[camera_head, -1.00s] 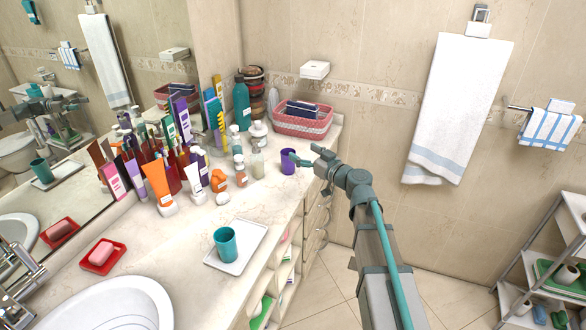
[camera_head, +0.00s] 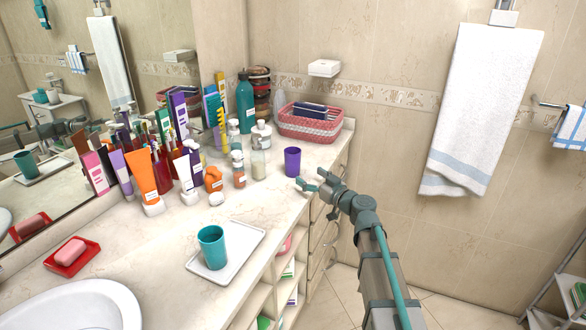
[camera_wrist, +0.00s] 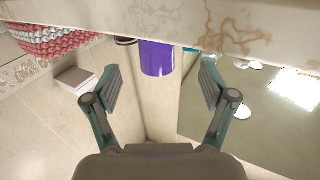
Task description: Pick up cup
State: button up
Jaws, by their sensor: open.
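A purple cup (camera_head: 292,161) stands upright on the vanity counter near its right edge. My gripper (camera_head: 313,181) is open and empty, just in front of and to the right of this cup in the head view. In the wrist view, the purple cup (camera_wrist: 157,58) shows between the two spread fingers (camera_wrist: 160,78), seemingly apart from both. How deep it lies between them I cannot tell. A teal cup (camera_head: 212,247) stands on a white tray (camera_head: 245,239) nearer the front of the counter, away from my gripper.
Several bottles and tubes, including an orange tube (camera_head: 147,179), crowd the counter left of the purple cup. A pink-and-white basket (camera_head: 308,127) stands behind it. A red soap dish (camera_head: 60,266) and a sink (camera_head: 85,308) are at front left. Floor is open right of the counter.

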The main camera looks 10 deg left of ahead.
aim_at(297, 167)
jog(key=x, duration=0.3)
jog(key=shift+w+a+p, duration=0.1)
jog(key=shift+w+p, duration=0.05)
jog(key=shift+p, duration=0.2)
jog(key=p+x, duration=0.2)
jog(key=x, duration=0.2)
jog(key=shift+w, duration=0.3)
jog(key=shift+w+a+f, duration=0.1)
jog(key=shift+w+a, duration=0.1)
jog(key=shift+w, duration=0.1)
jog(key=c, duration=1.3)
